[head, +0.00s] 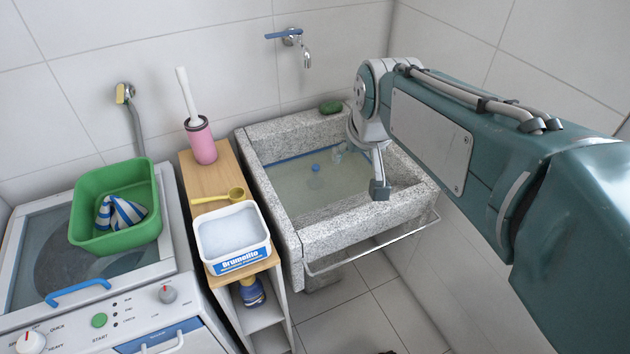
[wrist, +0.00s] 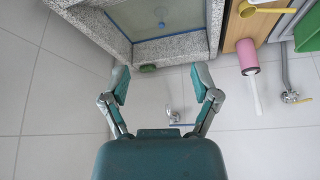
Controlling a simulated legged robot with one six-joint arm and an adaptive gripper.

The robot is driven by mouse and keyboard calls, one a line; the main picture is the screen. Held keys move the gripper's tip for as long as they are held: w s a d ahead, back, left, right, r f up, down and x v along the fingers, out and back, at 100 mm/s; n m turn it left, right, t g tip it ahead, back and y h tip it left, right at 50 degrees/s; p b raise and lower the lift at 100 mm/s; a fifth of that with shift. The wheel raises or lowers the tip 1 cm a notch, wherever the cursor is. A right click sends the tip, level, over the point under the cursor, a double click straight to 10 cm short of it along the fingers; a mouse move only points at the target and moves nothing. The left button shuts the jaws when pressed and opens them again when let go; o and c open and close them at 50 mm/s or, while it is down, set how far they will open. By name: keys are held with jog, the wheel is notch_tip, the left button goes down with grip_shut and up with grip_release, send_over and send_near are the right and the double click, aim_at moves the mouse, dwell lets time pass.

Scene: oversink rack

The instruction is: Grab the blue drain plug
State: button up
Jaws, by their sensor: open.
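The blue drain plug (head: 316,168) is a small round blue spot in the water of the grey granite sink (head: 345,232). In the wrist view the plug (wrist: 162,24) shows near the top edge, small and beyond the fingertips. My gripper (head: 361,170) is over the right side of the sink, to the right of the plug and apart from it. In the wrist view my gripper (wrist: 162,78) has its two fingers spread wide with nothing between them. Part of the gripper is hidden behind my arm in the head view.
A green soap or sponge (head: 330,107) lies on the sink's back rim below a wall tap (head: 303,50). A wooden shelf left of the sink holds a pink brush holder (head: 201,142), a yellow scoop (head: 236,195) and a white tub (head: 232,238). A green basin (head: 117,208) sits on the washer.

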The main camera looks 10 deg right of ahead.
jog(key=w+f, duration=0.3)
jog(key=w, duration=1)
jog(key=g, duration=0.1)
send_over(316, 167)
jog(key=s, duration=0.4)
notch_tip(316, 167, down, 28)
jog(key=x, duration=0.5)
jog(key=shift+f, duration=0.1)
jog(key=shift+w+x, duration=0.15)
jog(key=shift+x, duration=1.2)
jog(key=shift+w+x, duration=0.1)
jog(key=shift+x, duration=1.25)
grip_shut()
